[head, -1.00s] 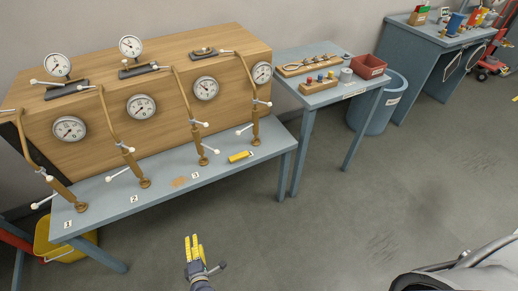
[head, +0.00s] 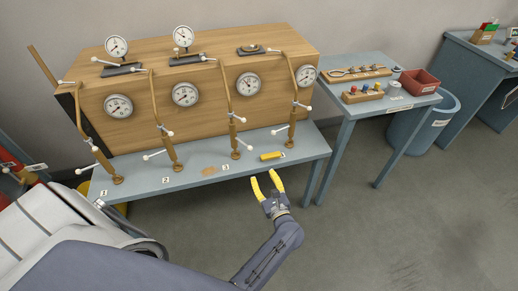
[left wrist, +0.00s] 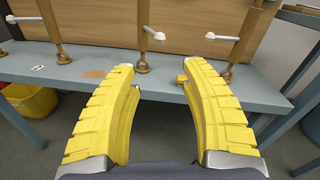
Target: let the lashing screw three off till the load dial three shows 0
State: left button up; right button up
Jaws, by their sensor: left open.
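Lashing screw three (head: 234,138) is a brown upright turnbuckle with white-tipped handles, standing on the blue bench behind label 3 (head: 225,167). It also shows in the left wrist view (left wrist: 143,45), beyond the fingers. Load dial three (head: 248,84) is a round white gauge on the wooden box front; its reading is too small to tell. My left gripper (head: 264,177) is open and empty, at the bench's front edge, apart from the screw and to its right. Its yellow fingers (left wrist: 182,78) are spread in the left wrist view. My right gripper is not in view.
Screws two (head: 168,150) and four (head: 291,122) stand either side of screw three. A yellow block (head: 271,156) lies on the bench just beyond my left fingertips. A side table (head: 362,108) with a red tray (head: 419,82) stands right.

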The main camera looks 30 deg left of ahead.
aim_at(250, 148)
pick_arm(q)
jog(key=x, duration=1.6)
jog(key=shift+w+a, duration=0.2)
jog(key=shift+a, duration=0.05)
jog(key=shift+c, duration=0.2)
grip_shut()
